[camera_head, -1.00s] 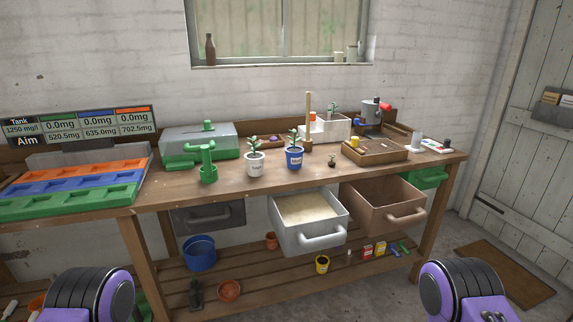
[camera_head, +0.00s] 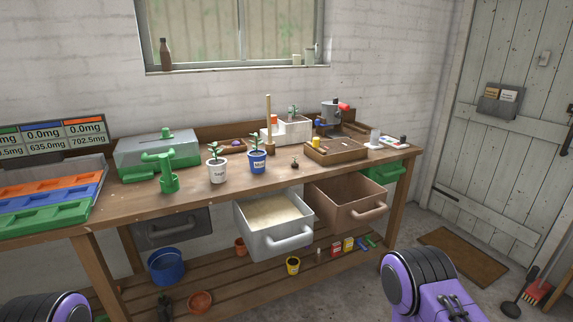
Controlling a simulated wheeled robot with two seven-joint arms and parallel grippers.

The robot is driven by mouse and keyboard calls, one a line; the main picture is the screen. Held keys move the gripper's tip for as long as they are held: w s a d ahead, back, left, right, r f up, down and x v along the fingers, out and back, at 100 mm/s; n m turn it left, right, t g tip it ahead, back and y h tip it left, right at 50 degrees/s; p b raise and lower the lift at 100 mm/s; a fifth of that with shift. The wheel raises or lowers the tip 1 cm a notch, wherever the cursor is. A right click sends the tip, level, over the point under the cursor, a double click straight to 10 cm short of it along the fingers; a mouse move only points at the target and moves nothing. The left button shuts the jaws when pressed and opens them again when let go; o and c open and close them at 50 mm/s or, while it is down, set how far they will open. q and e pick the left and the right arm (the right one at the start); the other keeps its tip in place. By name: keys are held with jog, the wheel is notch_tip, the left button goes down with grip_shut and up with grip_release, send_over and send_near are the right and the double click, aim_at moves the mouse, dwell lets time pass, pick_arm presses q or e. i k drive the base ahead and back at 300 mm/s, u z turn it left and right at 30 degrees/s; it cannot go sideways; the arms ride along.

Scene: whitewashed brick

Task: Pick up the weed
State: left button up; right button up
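A small sprout with a dark round base (camera_head: 295,163) sits on the wooden bench top, right of the potted plants; it looks like the weed, though it is too small to be sure. A white pot with a green plant (camera_head: 217,171) and a blue pot with a green plant (camera_head: 257,161) stand to its left. Only purple and black parts of my arms show, at the bottom left and bottom right, well short of the bench. Neither of my grippers is in view.
A wooden tray (camera_head: 335,150) stands right of the sprout. A white drawer (camera_head: 272,227) and a brown drawer (camera_head: 347,202) stick out at the front. Bench top before the sprout is clear.

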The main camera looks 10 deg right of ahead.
aim_at(295, 165)
jog(key=u, duration=0.15)
jog(key=i, duration=0.85)
jog(key=z, duration=1)
